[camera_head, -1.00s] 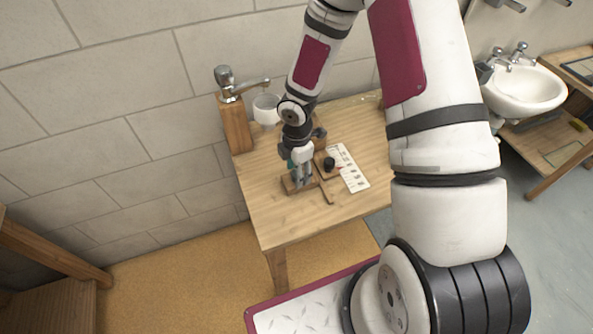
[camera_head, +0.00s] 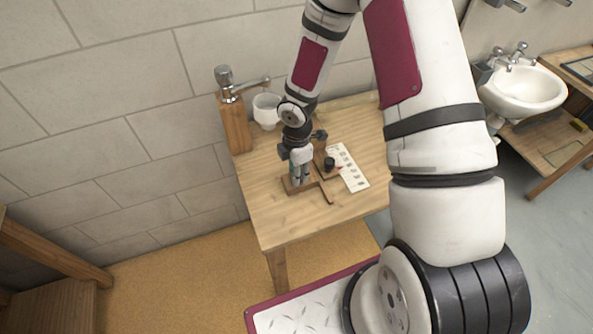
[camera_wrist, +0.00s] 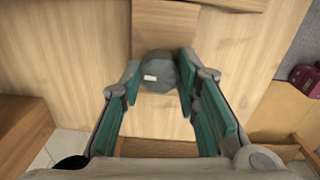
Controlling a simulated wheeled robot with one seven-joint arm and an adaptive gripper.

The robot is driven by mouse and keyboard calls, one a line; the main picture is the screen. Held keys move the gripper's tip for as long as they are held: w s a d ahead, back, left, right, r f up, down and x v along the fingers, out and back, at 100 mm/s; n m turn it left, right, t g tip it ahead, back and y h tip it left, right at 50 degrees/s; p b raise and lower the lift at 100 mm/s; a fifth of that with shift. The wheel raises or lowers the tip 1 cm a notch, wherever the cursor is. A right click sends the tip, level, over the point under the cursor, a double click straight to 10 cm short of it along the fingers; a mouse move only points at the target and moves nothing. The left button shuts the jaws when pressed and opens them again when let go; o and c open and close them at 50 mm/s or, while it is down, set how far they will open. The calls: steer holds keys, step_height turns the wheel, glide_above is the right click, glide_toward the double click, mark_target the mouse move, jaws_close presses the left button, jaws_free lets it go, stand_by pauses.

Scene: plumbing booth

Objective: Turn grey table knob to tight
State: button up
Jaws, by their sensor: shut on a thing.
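The grey knob (camera_wrist: 158,71) is round with a small white mark on its top, and it shows between my fingers in the wrist view. My gripper (camera_wrist: 158,84) is shut on it, with one teal-padded finger on each side. In the head view my gripper (camera_head: 299,182) points down at the wooden block on the table, and the knob is mostly hidden there by the fingers. A white card with a row of dark marks (camera_head: 348,168) lies to the right of the block.
A small black knob (camera_head: 329,163) stands on a wooden mount beside my gripper. A wooden post with a metal tap (camera_head: 234,122) and a white cup (camera_head: 266,111) stand at the table's back left. The table's front (camera_head: 290,225) is clear. A white sink (camera_head: 522,90) is at the right.

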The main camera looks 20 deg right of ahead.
steer(key=m, duration=0.3)
steer(key=shift+m, duration=0.4)
steer(key=m, duration=0.4)
steer(key=shift+m, duration=0.3)
steer(key=m, duration=0.4)
steer(key=shift+w+m, duration=0.1)
steer(key=shift+m, duration=2.3)
steer(key=o, duration=1.2)
steer(key=shift+c, duration=0.2)
step_height(320, 180, up, 12)
